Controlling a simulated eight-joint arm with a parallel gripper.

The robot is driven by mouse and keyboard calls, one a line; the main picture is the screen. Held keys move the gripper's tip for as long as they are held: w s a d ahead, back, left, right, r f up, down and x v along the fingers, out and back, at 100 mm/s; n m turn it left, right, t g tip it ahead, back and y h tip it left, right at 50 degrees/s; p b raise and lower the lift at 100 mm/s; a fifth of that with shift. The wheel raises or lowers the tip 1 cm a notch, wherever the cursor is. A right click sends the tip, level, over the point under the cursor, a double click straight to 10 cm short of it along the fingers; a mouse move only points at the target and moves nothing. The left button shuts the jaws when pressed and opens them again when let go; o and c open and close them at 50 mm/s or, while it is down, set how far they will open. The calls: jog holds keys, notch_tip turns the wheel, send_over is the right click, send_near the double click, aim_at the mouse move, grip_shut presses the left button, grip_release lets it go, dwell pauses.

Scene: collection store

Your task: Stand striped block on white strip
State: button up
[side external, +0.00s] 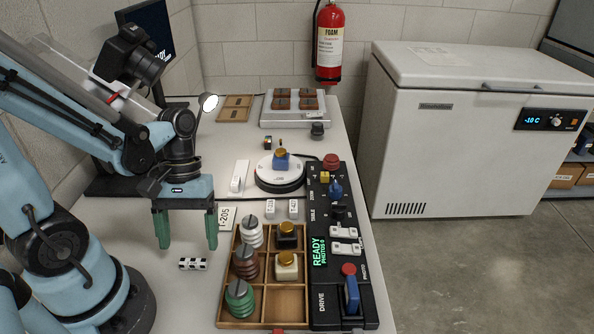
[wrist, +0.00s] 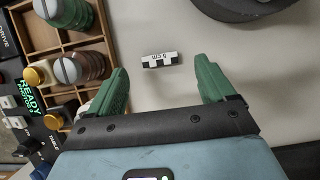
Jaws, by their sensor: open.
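The striped block (side external: 193,264) is a small black-and-white checked bar lying flat on the pale bench, left of the wooden tray. In the wrist view the block (wrist: 158,60) shows a "5 cm" mark and lies crosswise between my fingertips. My gripper (side external: 188,246) has green fingers pointing down. It is open and empty, and its tips appear a little above the block; the exact gap cannot be told. A white strip (side external: 239,177) lies on the bench left of the round turntable, with nothing striped on it.
The turntable (side external: 281,186) carries a blue block with a yellow knob. A black control panel (side external: 323,270) runs along the right. A "-20S" label (side external: 227,218) lies behind the tray. The bench left of the tray is mostly clear.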

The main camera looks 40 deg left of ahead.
aim_at(192, 264)
jog(key=shift+x, duration=2.05)
jog(key=c, duration=1.2)
jog(key=shift+r, duration=0.15)
